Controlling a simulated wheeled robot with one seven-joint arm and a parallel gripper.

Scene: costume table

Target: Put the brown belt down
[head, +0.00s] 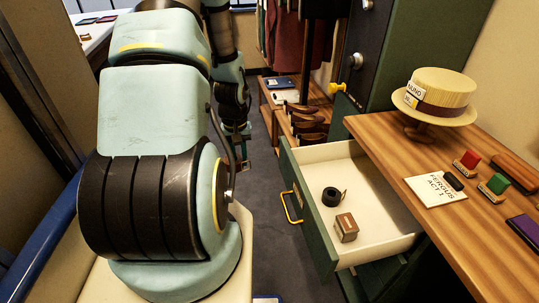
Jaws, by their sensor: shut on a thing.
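My gripper (243,158) is small and far off, low over the dark floor in the aisle, left of the open drawer. It hangs at the end of my arm and is shut. A small dark, brownish bit shows at its jaws, which fits the brown belt, but its shape is too small to make out. No other brown belt shows clearly.
An open drawer (375,207) with a yellow handle holds a black roll (332,196) and a small box (346,228). A straw hat (438,92) stands on the wooden tabletop (455,225), with a card and stamps. Brown shoes (308,127) sit on a low shelf behind. Clothes hang beyond.

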